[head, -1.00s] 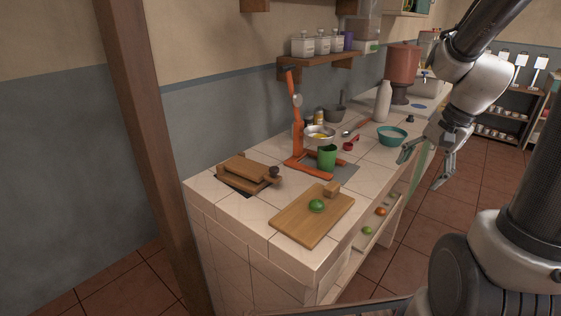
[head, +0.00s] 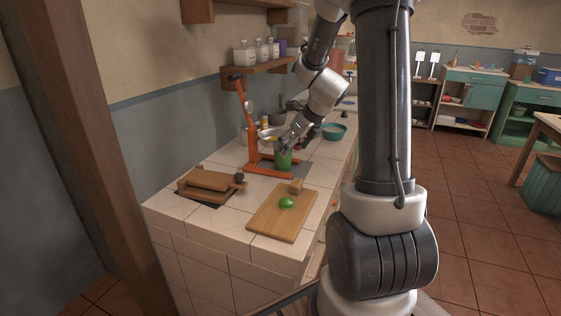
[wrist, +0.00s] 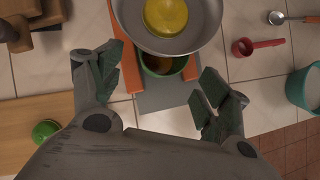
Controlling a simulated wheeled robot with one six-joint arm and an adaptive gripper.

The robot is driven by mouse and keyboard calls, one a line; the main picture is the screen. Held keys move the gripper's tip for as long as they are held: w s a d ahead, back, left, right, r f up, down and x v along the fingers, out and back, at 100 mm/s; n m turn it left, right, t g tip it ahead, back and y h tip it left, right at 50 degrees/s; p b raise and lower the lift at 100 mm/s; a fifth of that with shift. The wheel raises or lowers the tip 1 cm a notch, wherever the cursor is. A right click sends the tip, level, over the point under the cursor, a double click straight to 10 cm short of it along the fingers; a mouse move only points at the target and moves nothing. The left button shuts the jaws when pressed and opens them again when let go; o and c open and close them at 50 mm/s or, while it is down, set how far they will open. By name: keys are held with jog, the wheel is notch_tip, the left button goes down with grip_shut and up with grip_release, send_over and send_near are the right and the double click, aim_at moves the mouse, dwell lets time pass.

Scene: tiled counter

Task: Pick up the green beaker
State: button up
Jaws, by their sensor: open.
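In the wrist view, the open fingers of my gripper (wrist: 160,76) spread to either side of the beaker (wrist: 150,71), with visible space between. A metal bowl with something yellow in it (wrist: 166,17) covers part of the beaker there. I cannot tell whether a finger touches it.
A cutting board (head: 272,222) with a green fruit (head: 286,203) lies at the front. A wooden press (head: 207,184) is at the left. A teal bowl (head: 334,131) and a red scoop (wrist: 245,47) are to the right. A wall shelf (head: 258,71) with jars hangs behind.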

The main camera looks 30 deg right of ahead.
aim_at(285, 159)
jog(key=x, duration=0.7)
jog(key=shift+s+f, duration=0.1)
jog(key=shift+f, duration=0.2)
jog(key=shift+s, duration=0.15)
jog(key=c, duration=1.1)
